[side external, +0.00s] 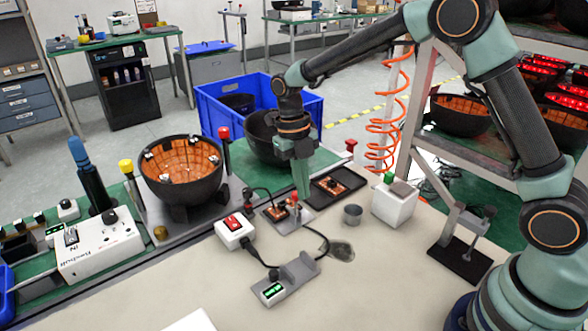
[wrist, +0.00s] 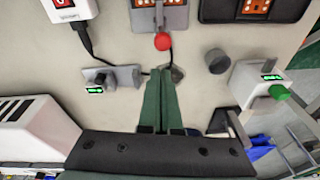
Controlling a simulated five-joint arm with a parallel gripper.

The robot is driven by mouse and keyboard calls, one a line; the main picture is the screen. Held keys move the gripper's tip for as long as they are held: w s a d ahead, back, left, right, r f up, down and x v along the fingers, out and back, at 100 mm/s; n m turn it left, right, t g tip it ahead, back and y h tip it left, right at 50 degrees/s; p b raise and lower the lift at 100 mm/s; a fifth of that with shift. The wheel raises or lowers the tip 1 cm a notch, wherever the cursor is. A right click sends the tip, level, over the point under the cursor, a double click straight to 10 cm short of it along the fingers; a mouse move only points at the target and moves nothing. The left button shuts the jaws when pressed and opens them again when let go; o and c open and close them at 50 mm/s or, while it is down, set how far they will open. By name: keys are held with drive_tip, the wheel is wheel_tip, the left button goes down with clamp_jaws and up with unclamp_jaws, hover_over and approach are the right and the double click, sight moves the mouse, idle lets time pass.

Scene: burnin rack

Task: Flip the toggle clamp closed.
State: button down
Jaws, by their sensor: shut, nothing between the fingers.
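The toggle clamp (side external: 285,212) appears to be the small grey fixture with a red-knobbed handle and an orange board on the bench. Its red knob (side external: 294,198) stands up at its right side. In the wrist view the red knob (wrist: 162,41) sits at the near edge of the grey fixture (wrist: 158,18), just beyond my fingertips. I cannot tell the exact position of the clamp arm. My gripper (side external: 304,193) points down beside the red knob, its green fingers together and empty. In the wrist view my gripper (wrist: 160,73) is shut; contact with the knob is not clear.
A black tray with a board (side external: 335,187) lies behind right. A grey cup (side external: 352,214) and a white box with a green button (side external: 394,204) stand right. A red-switch box (side external: 235,231) and a cabled grey module (side external: 288,281) are nearby. The front bench is mostly clear.

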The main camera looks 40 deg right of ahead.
drive_tip(key=s+d+r+m+t, duration=0.2)
drive_tip(key=d+r+m, duration=0.1)
drive_tip(key=r+m, duration=0.9)
drive_tip(key=s+d+r+m+t, duration=0.1)
drive_tip(key=s+d+m+t, duration=0.1)
drive_tip(key=s+m, duration=0.4)
drive_tip(key=s+d+r+m+t, duration=0.1)
drive_tip(key=s+m, duration=0.5)
drive_tip(key=m, duration=1)
drive_tip(key=d+t, duration=0.1)
drive_tip(key=t, duration=0.1)
drive_tip(key=shift+s+d+t, duration=0.15)
drive_tip(key=shift+d+t, duration=0.2)
drive_tip(key=shift+t, duration=0.05)
